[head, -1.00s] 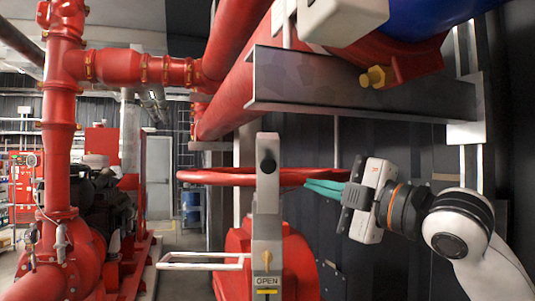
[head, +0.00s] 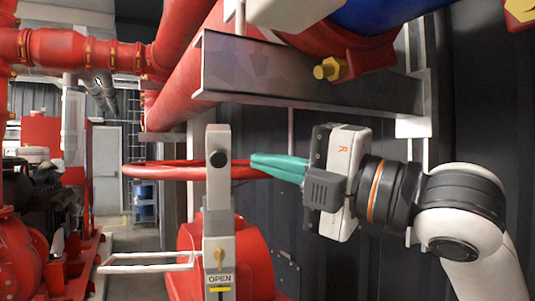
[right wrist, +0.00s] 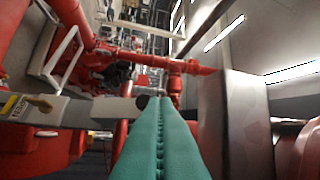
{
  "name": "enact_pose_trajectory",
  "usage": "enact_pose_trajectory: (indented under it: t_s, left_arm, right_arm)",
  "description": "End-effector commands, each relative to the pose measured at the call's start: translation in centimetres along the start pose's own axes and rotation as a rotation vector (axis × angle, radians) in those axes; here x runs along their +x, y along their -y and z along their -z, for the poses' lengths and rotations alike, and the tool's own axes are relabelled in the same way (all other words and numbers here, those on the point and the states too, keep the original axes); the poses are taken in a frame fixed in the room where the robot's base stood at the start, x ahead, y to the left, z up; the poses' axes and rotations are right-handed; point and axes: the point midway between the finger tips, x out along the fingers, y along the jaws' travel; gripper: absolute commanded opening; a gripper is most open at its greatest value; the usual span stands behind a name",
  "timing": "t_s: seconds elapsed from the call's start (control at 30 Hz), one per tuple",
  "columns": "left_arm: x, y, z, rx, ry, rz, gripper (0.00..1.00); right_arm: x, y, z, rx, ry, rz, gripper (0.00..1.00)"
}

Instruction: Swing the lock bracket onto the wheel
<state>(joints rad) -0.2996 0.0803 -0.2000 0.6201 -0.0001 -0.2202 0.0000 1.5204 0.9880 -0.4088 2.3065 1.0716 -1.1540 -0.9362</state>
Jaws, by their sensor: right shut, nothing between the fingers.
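The red wheel (head: 165,171) shows nearly edge-on in the middle of the head view. The grey lock bracket (head: 218,190) stands upright in front of the wheel's rim, with a black knob near its top and an "OPEN" label low down. In the right wrist view the bracket (right wrist: 75,112) lies across the left side. My right gripper (head: 266,167) comes in from the right, its green fingers shut and empty. The fingertips overlap the wheel's right side in the head view; whether they touch it I cannot tell. My left gripper is not in view.
A grey steel beam (head: 300,75) runs above the wheel and my right gripper. A white bar handle (head: 150,263) sticks out left of the bracket. Large red pipes (head: 95,50) fill the upper left. Open floor shows toward the grey door (head: 107,170).

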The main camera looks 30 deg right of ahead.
Motion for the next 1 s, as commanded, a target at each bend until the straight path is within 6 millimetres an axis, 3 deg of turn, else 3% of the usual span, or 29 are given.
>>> enact_pose_trajectory:
  t_s: [0.37, 0.4, 0.63, 1.0]
  left_arm:
    - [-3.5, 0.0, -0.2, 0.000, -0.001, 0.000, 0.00]
    - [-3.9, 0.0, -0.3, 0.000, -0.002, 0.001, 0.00]
    - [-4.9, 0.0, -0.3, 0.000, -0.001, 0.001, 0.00]
    - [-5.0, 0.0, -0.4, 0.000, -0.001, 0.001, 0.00]
  right_arm:
    - [8.2, 0.3, 0.0, 0.004, 0.002, -0.003, 0.00]
    - [8.6, 0.4, 0.8, 0.005, -0.002, -0.004, 0.00]
    - [10.3, 0.1, 2.6, 0.003, -0.001, -0.002, 0.00]
    - [10.5, 0.0, 2.9, 0.001, 0.000, 0.000, 0.00]
